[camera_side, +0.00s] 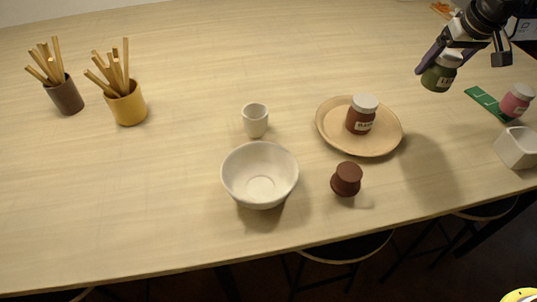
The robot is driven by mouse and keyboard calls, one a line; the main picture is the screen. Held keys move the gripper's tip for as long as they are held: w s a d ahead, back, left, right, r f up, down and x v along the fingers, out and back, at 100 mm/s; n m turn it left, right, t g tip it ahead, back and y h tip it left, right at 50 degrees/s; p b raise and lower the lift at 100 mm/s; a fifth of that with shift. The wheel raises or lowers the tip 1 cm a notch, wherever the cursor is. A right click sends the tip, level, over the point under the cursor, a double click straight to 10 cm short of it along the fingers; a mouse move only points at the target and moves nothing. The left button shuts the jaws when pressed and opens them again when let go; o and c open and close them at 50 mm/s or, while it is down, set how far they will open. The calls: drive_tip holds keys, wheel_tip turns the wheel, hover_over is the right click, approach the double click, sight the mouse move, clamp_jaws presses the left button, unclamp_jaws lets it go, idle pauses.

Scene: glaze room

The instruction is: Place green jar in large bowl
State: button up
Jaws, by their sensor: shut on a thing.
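The green jar (438,78) has a pale lid and a label. My gripper (444,62) is shut on it at the upper right and holds it above the table. The large white bowl (260,188) stands empty near the middle front of the table. My gripper and the jar are far to the right of the bowl and behind it.
A round tan plate (330,132) holds a dark red jar (360,118) between gripper and bowl. A white cup (255,120), a brown stopper-like piece (346,179), a pink jar (516,101) and a white square dish (518,147) stand around. Two tool pots (66,97) (128,106) stand left.

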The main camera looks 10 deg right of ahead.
drive_tip(key=s+a+r+n+y, duration=0.1)
drive_tip(key=s+a+r+n, duration=0.15)
drive_tip(key=s+a, duration=0.5)
drive_tip(key=s+a+r+n+y, duration=0.1)
drive_tip(key=s+a+r+n, duration=0.3)
drive_tip(key=a, duration=0.7)
drive_tip(key=s+a+n+y, duration=0.1)
drive_tip(key=s+a+n, duration=0.1)
drive_tip(key=s+a, duration=0.7)
drive_tip(key=w+a+f, duration=1)
drive_tip(key=f, duration=0.2)
drive_tip(key=shift+w+a+f+g, duration=0.3)
drive_tip(key=shift+w+a+f, duration=0.05)
drive_tip(key=shift+a, duration=0.05)
drive_tip(key=shift+f+m, duration=0.25)
drive_tip(key=shift+f, duration=0.3)
